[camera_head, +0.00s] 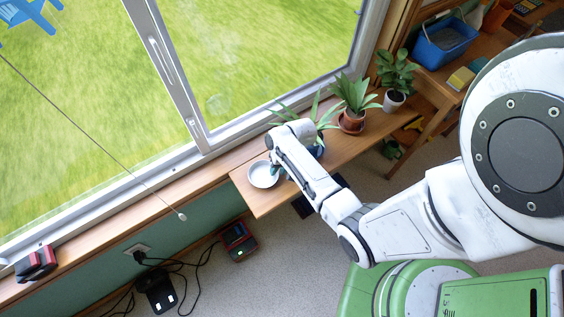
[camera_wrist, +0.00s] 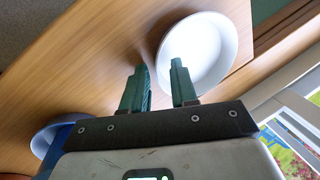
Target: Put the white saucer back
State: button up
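The white saucer (camera_head: 263,174) is a round, shallow dish at the left end of the wooden shelf (camera_head: 257,203) under the window. In the wrist view the white saucer (camera_wrist: 212,45) shows at the upper right, close to the shelf's end. My gripper (camera_wrist: 158,66) has its two green fingers apart with a gap between them. One finger overlaps the saucer's inside in the picture and the other is outside it, with the rim between them. I cannot tell whether either finger touches it. In the head view my gripper (camera_head: 275,169) is at the saucer's right side, partly hidden by my wrist.
A blue pot (camera_head: 317,151) with a plant stands behind my arm; its rim shows at the wrist view's lower left (camera_wrist: 47,138). A terracotta pot (camera_head: 351,122) and a white pot (camera_head: 394,100) stand farther right. The window (camera_head: 180,90) borders the shelf. Cables (camera_head: 190,268) lie on the floor.

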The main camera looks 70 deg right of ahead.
jog(key=p+v, duration=0.1)
jog(key=v, duration=1.1)
jog(key=s+a+r+n+g+h, duration=0.1)
jog(key=s+a+r+n, duration=0.2)
jog(key=a, duration=0.5)
jog(key=s+a+r+n+h, duration=0.1)
jog(key=s+a+r+n, duration=0.2)
jog(key=a+r+n, duration=0.3)
jog(key=shift+s+a+n+g, duration=0.2)
jog(key=shift+a+n+g, duration=0.3)
jog(key=shift+a, duration=0.55)
jog(key=shift+r, duration=0.1)
